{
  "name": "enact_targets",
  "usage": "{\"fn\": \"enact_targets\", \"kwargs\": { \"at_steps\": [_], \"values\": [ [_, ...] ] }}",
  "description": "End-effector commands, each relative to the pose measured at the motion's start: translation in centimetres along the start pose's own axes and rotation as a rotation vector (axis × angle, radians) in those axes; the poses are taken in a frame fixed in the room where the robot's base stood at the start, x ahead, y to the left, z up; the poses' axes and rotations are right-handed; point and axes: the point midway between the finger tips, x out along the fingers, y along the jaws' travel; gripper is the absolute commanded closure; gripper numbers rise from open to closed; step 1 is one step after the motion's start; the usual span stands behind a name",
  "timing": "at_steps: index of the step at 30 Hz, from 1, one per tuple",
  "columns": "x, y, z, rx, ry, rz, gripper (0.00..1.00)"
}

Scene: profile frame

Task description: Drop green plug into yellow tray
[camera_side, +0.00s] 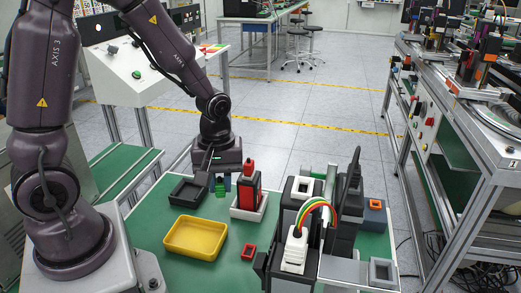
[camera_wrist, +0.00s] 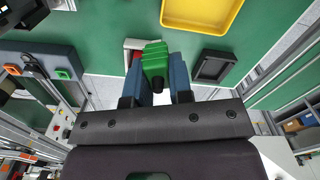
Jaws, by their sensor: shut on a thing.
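The green plug (camera_wrist: 155,60) is between the two blue-grey fingers of my gripper (camera_wrist: 162,74) in the wrist view. My gripper is shut on it. In the side view the plug (camera_side: 220,190) shows as a small green block under my gripper (camera_side: 220,182), at about the height of the nearby parts. The yellow tray (camera_side: 168,252) lies on the green table in front of and to the left of my gripper, and looks empty. Part of the tray also shows at the top of the wrist view (camera_wrist: 196,30).
A black tray (camera_side: 174,199) lies behind the yellow tray. A red block in a white holder (camera_side: 236,213) stands just right of my gripper. A fixture with coloured wires (camera_side: 295,250) stands further right.

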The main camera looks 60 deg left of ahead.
Motion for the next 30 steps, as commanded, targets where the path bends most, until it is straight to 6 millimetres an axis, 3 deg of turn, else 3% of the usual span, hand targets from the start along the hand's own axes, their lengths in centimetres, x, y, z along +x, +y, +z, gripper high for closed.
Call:
{"fn": "enact_targets", "kwargs": {
  "at_steps": [1, 3, 8, 15, 30],
  "values": [
    [1.8, -2.0, -0.2, 0.003, -0.009, -0.010, 1.00],
    [3.7, -4.0, -0.1, 0.034, -0.010, -0.009, 1.00],
    [6.7, -7.0, 0.9, 0.158, -0.007, -0.005, 1.00],
    [7.5, -6.0, 0.5, 0.329, 0.001, 0.002, 1.00],
    [12.4, -6.0, 0.5, 0.338, -0.001, 0.001, 1.00]
  ]
}}
